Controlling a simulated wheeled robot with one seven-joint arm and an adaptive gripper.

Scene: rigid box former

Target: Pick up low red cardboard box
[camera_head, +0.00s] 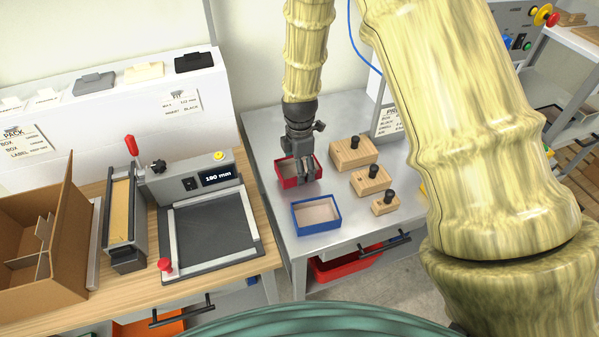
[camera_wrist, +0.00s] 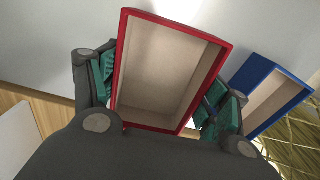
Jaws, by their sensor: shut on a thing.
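The low red cardboard box (camera_head: 287,181) is open-topped with a pale inside. It is at the grey table in the head view, and it fills the middle of the wrist view (camera_wrist: 176,70). My gripper (camera_head: 303,170) reaches down from above at the box. In the wrist view its two fingers with green pads (camera_wrist: 158,98) are on opposite sides of the red box, shut on its outer walls. The underside of the box is hidden, so I cannot tell if it touches the table.
A blue open box (camera_head: 316,214) stands just in front of the red one, close by. Several wooden blocks with black knobs (camera_head: 353,152) stand to the right. A sealing machine (camera_head: 210,215) and a brown carton (camera_head: 45,245) are on the wooden bench at left.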

